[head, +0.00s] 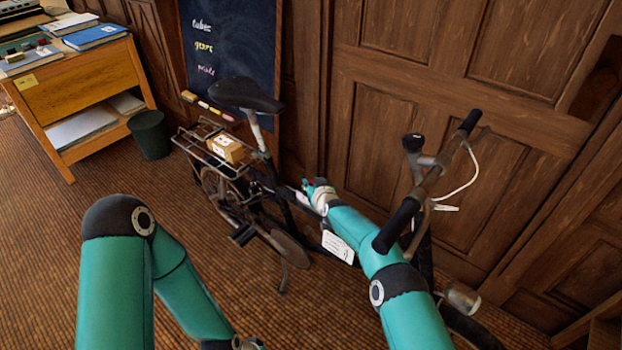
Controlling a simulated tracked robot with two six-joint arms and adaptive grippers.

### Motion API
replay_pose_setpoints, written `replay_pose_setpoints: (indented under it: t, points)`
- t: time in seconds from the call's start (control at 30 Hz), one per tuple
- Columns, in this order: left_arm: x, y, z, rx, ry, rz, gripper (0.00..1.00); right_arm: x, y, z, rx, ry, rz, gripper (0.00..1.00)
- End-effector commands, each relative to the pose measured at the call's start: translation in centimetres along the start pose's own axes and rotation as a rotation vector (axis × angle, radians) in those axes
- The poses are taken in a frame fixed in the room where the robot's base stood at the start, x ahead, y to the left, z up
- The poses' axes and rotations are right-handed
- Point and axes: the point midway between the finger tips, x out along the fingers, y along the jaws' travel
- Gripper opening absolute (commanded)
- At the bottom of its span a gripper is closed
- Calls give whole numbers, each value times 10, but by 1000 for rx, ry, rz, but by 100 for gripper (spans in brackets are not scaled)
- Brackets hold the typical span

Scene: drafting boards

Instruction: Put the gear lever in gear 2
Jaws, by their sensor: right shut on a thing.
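A black bicycle (285,212) stands against the wooden panelling, its saddle to the left and its handlebar to the right. My right gripper (313,188) is at the middle of its frame, shut on what I take to be the gear lever. The gripper and arm cover most of the lever, so its gear position cannot be read. A small spot of red shows at the fingertips. A white tag (338,247) hangs by the frame just below my right forearm. My left arm bends down at the lower left, and its gripper is outside the picture.
A handlebar (428,180) with a pale cable rises close to the right of my right arm. A small box (227,148) sits on the rear rack. A chalkboard (230,45), a dark bin (150,134) and a wooden desk (85,90) stand behind. The floor at lower left is open.

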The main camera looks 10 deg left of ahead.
Motion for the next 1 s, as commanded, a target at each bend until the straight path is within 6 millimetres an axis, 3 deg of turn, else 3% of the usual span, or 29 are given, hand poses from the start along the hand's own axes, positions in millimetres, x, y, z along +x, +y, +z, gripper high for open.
replay_pose_setpoints:
  t: [0.17,0.2,0.37,1.0]
  points:
    - [1,0,0,0,0,0,83,0,6,-3,2,7,8,0]
    - [1,0,0,0,0,0,83,0,6,-3,2,6,7,25]
    - [1,0,0,0,0,0,83,0,4,-2,0,5,5,50]
    - [0,0,0,0,0,0,83,-8,1,-1,-3,-1,2,50]
